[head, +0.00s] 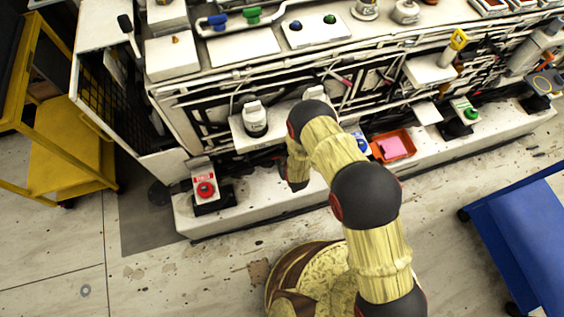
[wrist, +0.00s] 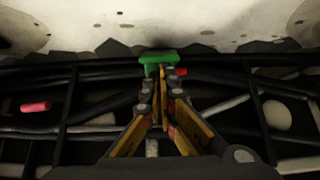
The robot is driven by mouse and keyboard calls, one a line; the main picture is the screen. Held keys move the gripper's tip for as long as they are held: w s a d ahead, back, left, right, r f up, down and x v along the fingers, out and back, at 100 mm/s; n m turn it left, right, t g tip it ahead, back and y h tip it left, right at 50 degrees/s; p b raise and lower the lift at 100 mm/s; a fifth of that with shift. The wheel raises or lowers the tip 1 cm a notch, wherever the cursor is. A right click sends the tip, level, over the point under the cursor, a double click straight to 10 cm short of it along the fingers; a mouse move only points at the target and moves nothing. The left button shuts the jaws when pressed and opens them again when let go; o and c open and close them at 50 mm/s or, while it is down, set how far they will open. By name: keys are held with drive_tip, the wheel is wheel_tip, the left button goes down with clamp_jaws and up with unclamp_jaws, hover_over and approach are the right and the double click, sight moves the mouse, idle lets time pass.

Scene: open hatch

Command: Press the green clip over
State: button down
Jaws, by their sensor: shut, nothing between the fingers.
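In the wrist view the green clip (wrist: 157,56) is a small green block at top centre, at the edge of the dark pipes and a pale speckled surface. My gripper (wrist: 162,75) is shut and empty, its fingertips close together and overlapping the clip's lower edge in the picture. I cannot tell whether they touch it. In the head view my arm reaches down at the front of the machine. Its fingertips do not show clearly there, and I cannot make out this clip near them.
Dark and pale pipes surround the clip, with a pink-red piece (wrist: 35,107) to the left. In the head view a red button (head: 205,188), an orange tray (head: 396,146) and a white canister (head: 254,119) stand along the machine. A blue cart (head: 520,240) is at right; floor is clear in front.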

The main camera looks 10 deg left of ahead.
drive_tip(key=shift+s+d+f, duration=0.15)
drive_tip(key=shift+s, duration=0.1)
drive_tip(key=shift+w+r, duration=0.25)
drive_tip(key=shift+r, duration=0.1)
idle(0.5)
drive_tip(key=s+f+p+v, duration=0.1)
drive_tip(key=p+v, duration=0.3)
drive_tip(key=v, duration=0.2)
drive_tip(key=shift+s+d+r, duration=0.25)
drive_tip(key=shift+d+r, duration=0.05)
drive_tip(key=shift+d, duration=0.05)
idle(0.5)
drive_tip(key=shift+f, duration=0.1)
idle(0.4)
